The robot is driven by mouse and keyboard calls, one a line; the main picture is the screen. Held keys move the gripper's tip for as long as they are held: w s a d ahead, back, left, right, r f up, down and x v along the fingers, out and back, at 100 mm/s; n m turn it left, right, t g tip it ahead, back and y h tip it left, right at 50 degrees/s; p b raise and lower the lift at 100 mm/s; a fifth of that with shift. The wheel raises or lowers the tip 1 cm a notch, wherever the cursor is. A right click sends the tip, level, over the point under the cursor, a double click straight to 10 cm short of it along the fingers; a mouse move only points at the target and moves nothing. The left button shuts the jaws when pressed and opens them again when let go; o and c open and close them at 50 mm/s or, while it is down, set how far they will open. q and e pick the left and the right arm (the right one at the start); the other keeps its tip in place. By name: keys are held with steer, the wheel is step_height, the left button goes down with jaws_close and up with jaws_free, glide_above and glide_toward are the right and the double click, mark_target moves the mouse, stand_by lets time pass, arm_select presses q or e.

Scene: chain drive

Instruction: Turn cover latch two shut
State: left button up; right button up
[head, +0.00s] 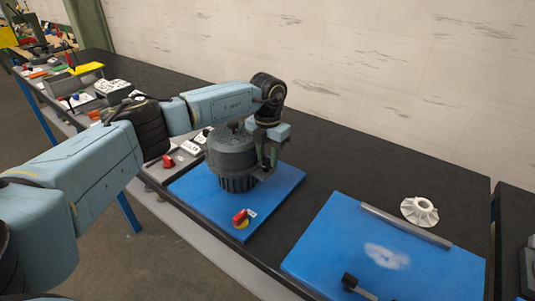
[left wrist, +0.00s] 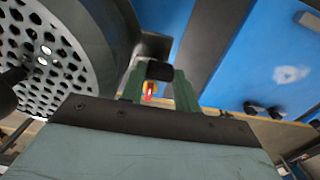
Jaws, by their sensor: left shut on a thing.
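The dark grey ribbed cover (head: 232,152) stands upright on the left blue board (head: 285,195). In the left wrist view its perforated round face (left wrist: 45,60) fills the upper left. My left gripper (head: 267,158) points down close beside the cover's right side. In the left wrist view its two green fingers (left wrist: 160,82) are closed on a small black piece (left wrist: 160,70), which looks like a cover latch; I cannot tell which latch it is or how far it is turned. The fingers and wrist hide most of it in the head view. My right gripper is out of view.
A red and yellow rotary switch (head: 241,218) sits at the board's front corner. A second blue board (head: 345,235) with a grey bar (head: 405,225) lies to the right, a white cone-shaped part (head: 419,211) behind it. Black table between the boards is clear.

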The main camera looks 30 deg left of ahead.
arm_select(q)
steer(key=o, duration=1)
